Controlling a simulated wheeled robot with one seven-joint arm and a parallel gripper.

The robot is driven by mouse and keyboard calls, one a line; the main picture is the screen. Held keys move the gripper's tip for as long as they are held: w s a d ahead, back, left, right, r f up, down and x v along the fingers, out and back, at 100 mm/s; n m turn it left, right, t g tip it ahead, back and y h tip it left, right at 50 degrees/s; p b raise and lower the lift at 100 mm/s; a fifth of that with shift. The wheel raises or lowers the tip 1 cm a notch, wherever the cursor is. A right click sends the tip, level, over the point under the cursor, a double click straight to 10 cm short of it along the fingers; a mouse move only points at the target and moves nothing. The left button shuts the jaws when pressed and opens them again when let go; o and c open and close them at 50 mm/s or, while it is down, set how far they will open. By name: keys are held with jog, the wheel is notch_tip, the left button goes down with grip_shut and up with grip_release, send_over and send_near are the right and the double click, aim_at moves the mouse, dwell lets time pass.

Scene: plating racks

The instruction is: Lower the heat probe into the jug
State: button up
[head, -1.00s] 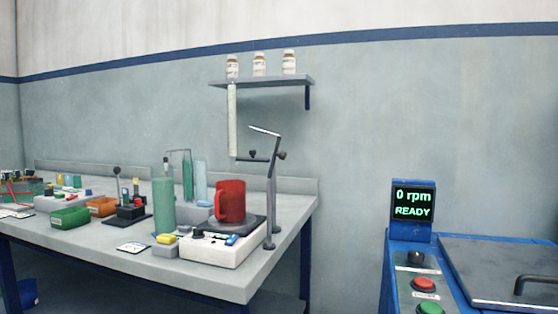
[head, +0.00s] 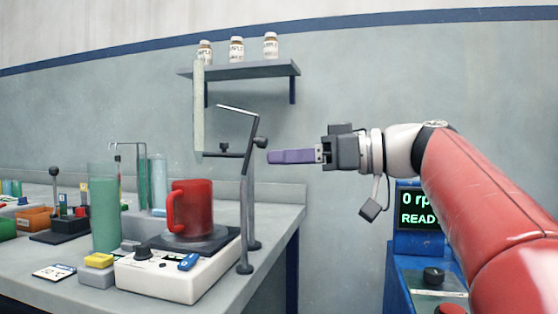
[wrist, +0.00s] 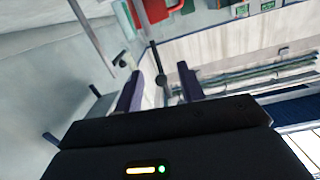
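The red jug (head: 192,209) stands upright on the hotplate's dark top, its handle to the left. Beside it is a grey metal stand (head: 246,215) with a bent upper arm and a dark crossbar with knobs (head: 260,143). A long pale vertical rod (head: 198,110) meets the crossbar's left end; I cannot tell for sure whether it is the heat probe. Its lower end is above the jug's rim. My gripper (head: 270,157) points left, just right of the stand. In the wrist view its purple fingers (wrist: 160,85) are apart, a dark rod showing between them, apparently not gripped.
The white hotplate (head: 165,277) sits near the table's right end. A green cylinder (head: 104,215) and a yellow-topped block (head: 98,262) stand left of it. A wall shelf (head: 245,70) with bottles is above. A blue machine (head: 416,240) stands below my arm.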

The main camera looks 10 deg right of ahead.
aim_at(267, 143)
jog(key=shift+w+d+r+n+y, duration=0.25)
jog(key=shift+d+r+n+y, duration=0.2)
jog(key=shift+r, duration=0.3)
jog(key=shift+w+r+n, duration=0.1)
jog(key=shift+r+n, duration=0.15)
jog(key=shift+r, duration=0.05)
jog(key=p+x, duration=0.1)
jog(key=x, duration=0.6)
jog(key=shift+a, duration=0.3)
grip_shut()
